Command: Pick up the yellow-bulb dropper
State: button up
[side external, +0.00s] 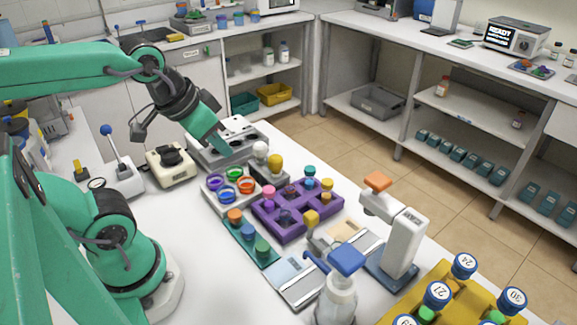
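A yellow bulb (275,162) stands upright beside a white bulb (260,151) in a small dark-and-light holder (268,177) near the middle of the bench. It looks like the top of the yellow-bulb dropper; its lower part is hidden in the holder. My gripper (223,149) points down and to the right, left of and a little above the two bulbs in the picture, over the near edge of a grey instrument (237,134). It appears apart from the yellow bulb. One green finger shows, so I cannot tell the gap between fingers.
A tray of coloured rings (212,200) and a purple rack (262,224) with capped vials, some yellow, are close to the holder. A white upright device (403,240), a blue-topped bottle (336,300) and a yellow rack (399,308) stand nearer the front. Bare bench lies left (185,235).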

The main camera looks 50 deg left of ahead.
jog(key=o, duration=1)
jog(key=shift+o, duration=0.2)
jog(key=shift+w, duration=0.15)
jog(key=m+g, duration=0.5)
jog(key=m, duration=0.4)
send_over(276, 156)
jog(key=f, duration=0.9)
jog(key=shift+d+f, duration=0.2)
jog(key=shift+a+f+g, duration=0.15)
jog(key=shift+f+g, duration=0.15)
jog(key=shift+f, duration=0.1)
jog(key=shift+f, duration=1.2)
jog(key=shift+f, duration=0.1)
